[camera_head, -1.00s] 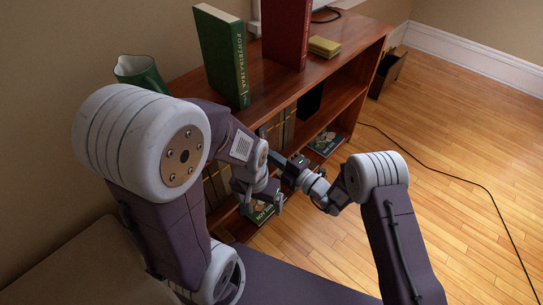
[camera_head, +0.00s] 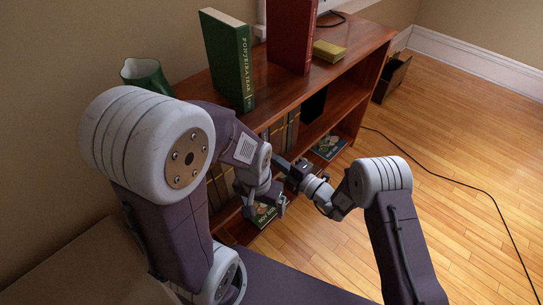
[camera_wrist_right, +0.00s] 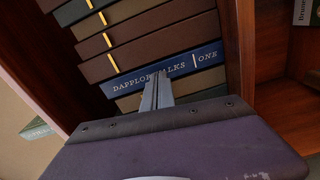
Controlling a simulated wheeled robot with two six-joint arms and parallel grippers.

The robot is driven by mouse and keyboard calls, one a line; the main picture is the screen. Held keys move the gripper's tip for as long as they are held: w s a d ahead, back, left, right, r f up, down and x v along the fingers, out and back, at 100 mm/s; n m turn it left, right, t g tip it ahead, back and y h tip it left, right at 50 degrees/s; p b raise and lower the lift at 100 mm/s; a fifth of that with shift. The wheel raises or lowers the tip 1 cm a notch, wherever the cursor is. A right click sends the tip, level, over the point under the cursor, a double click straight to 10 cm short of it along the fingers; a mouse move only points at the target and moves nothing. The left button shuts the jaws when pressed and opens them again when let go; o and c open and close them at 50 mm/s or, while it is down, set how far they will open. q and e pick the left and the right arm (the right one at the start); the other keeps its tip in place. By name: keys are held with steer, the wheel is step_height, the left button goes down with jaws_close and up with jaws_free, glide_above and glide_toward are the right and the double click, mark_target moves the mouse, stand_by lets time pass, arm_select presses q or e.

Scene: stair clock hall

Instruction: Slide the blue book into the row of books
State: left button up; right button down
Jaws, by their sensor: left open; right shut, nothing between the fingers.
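In the head view my right gripper (camera_head: 281,163) reaches to the shelf front, and the blue book cannot be made out there. My left gripper (camera_head: 272,207) is open and empty in front of the lower shelf.
The wooden bookcase (camera_head: 345,58) carries a green book (camera_head: 228,60), a red book (camera_head: 291,35), a yellow box (camera_head: 329,50) and a green jug (camera_head: 146,73) on top. A cable (camera_head: 470,180) crosses the open floor at right.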

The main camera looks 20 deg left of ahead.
steer(key=p+v, duration=0.4)
steer(key=v, duration=0.7)
steer(key=shift+d+r, duration=0.1)
